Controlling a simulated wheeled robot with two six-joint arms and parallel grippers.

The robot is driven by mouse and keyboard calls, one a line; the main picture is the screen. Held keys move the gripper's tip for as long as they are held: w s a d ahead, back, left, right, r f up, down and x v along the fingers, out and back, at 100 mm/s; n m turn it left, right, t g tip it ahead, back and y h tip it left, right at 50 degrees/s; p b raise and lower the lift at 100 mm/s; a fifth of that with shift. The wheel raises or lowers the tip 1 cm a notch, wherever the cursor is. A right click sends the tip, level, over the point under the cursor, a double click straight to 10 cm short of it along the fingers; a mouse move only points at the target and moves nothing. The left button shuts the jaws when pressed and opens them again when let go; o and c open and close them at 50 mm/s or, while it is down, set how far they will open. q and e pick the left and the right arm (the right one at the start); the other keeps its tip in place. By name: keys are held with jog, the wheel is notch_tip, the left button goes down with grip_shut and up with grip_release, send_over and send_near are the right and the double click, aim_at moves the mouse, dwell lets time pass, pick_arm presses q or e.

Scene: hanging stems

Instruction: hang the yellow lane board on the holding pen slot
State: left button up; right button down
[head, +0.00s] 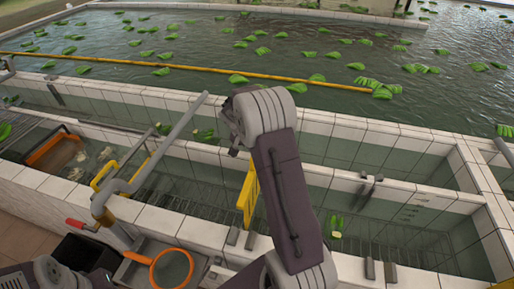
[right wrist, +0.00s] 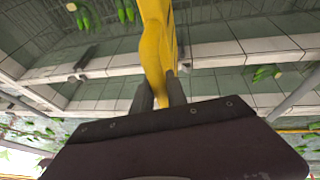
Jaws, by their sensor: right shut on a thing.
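The yellow lane board (head: 248,196) hangs upright below my right gripper in the head view, above the pen with the wire grid. In the right wrist view the board (right wrist: 156,45) runs up from between the two dark fingers of my right gripper (right wrist: 160,92), which is shut on it. In the head view the arm hides most of that gripper (head: 236,151). Paired grey brackets stand on the tiled walls: one pair (head: 241,238) just below the board, another (head: 371,187) to the right. I cannot tell which is the holding pen slot.
A grey pipe (head: 165,142) rises at the left. Another yellow piece (head: 103,176) stands beside it. An orange tray (head: 52,150), an orange-rimmed net (head: 172,270) and a black bin (head: 82,252) are left. A yellow boom (head: 200,70) floats among green leaves in the pool.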

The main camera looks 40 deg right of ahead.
notch_tip(320, 180, down, 21)
jog(key=b, duration=1.4)
jog(key=shift+r, duration=0.2)
jog(key=shift+f+b, duration=0.4)
jog(key=shift+b, duration=0.15)
grip_release()
dwell(0.6)
jog(key=p+v, duration=0.4)
jog(key=v, duration=0.6)
dwell(0.6)
dwell(0.4)
